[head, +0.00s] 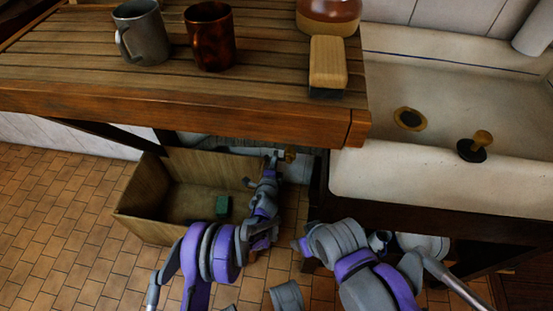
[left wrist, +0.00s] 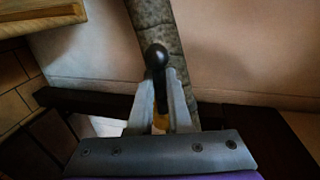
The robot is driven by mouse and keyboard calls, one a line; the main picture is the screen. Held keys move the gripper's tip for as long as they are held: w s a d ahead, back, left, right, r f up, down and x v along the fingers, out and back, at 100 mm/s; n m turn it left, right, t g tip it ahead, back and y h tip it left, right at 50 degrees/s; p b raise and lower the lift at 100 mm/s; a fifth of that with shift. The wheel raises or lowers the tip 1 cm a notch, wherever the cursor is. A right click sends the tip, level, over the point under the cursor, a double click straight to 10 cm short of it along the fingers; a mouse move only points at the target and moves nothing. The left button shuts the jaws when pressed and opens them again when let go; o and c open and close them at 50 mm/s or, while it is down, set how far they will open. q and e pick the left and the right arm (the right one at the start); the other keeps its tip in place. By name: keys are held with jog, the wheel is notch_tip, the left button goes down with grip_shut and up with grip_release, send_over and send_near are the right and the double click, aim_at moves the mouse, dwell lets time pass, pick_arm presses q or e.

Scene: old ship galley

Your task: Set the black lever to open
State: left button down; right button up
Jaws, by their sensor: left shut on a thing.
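The black lever (left wrist: 157,60) has a round ball end and a dark stem, and shows in the left wrist view. My left gripper (left wrist: 160,92) is shut on its stem, with the ball sticking out past the fingertips. A bit of yellow brass shows between the fingers, nearer the wrist. The lever itself cannot be made out there. My right arm is folded low in the head view, and its gripper cannot be seen.
The wooden counter (head: 150,108) overhangs the left arm and holds a grey mug (head: 146,40), a brown mug (head: 211,40) and a brush (head: 327,64). An open wooden crate (head: 145,200) with a green block (head: 223,206) stands left of the arm. The sink (head: 440,170) is at right.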

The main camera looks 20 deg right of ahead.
pick_arm(q)
jog(key=c, duration=0.8)
grip_release()
jog(key=shift+c, duration=0.2)
jog(key=shift+s+a, duration=0.1)
jog(key=v, duration=1)
jog(key=shift+s+r, duration=0.15)
jog(key=shift+s, duration=0.1)
jog(key=shift+a, duration=0.15)
